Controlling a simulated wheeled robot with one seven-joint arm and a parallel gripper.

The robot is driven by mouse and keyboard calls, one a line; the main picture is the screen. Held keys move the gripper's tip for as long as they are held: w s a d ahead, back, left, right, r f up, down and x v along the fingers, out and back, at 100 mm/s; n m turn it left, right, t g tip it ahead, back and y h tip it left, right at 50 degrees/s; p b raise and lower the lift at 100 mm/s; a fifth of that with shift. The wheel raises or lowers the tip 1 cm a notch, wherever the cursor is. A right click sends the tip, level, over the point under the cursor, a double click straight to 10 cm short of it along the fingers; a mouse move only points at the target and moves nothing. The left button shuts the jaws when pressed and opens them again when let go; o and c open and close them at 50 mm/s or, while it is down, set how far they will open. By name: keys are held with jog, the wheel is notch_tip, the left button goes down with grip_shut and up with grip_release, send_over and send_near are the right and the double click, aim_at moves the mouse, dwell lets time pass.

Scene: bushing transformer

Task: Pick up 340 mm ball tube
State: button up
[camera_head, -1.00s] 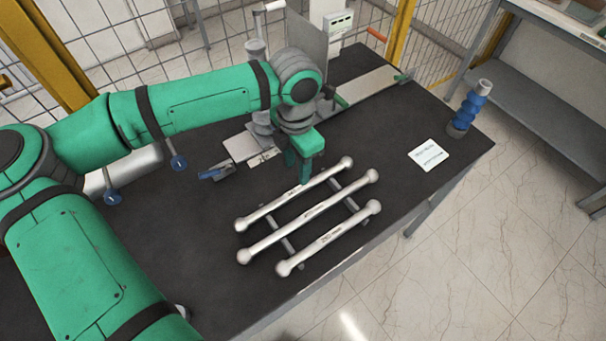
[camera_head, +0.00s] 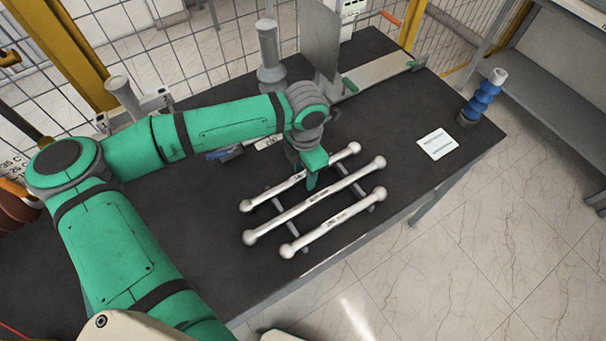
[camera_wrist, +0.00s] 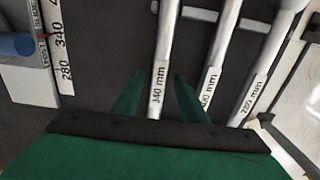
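The 340 mm ball tube (camera_wrist: 166,45) is a pale metal tube with its "340 mm" label showing in the wrist view. In the head view it is the farthest of three tubes (camera_head: 272,192), with a ball at each end, lying on a rack. My gripper (camera_wrist: 159,80) is open, with one green finger on each side of this tube in the wrist view. In the head view my gripper (camera_head: 311,184) is at the tube's middle and hides part of it. I cannot tell whether the fingers reach down past the tube.
The middle tube (camera_head: 315,202) and the near tube (camera_head: 335,222) lie parallel and close by. A marked scale plate (camera_wrist: 58,45) is left in the wrist view.

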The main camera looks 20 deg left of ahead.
jog(key=shift+a, duration=0.15)
grip_shut()
jog(key=shift+r, duration=0.1)
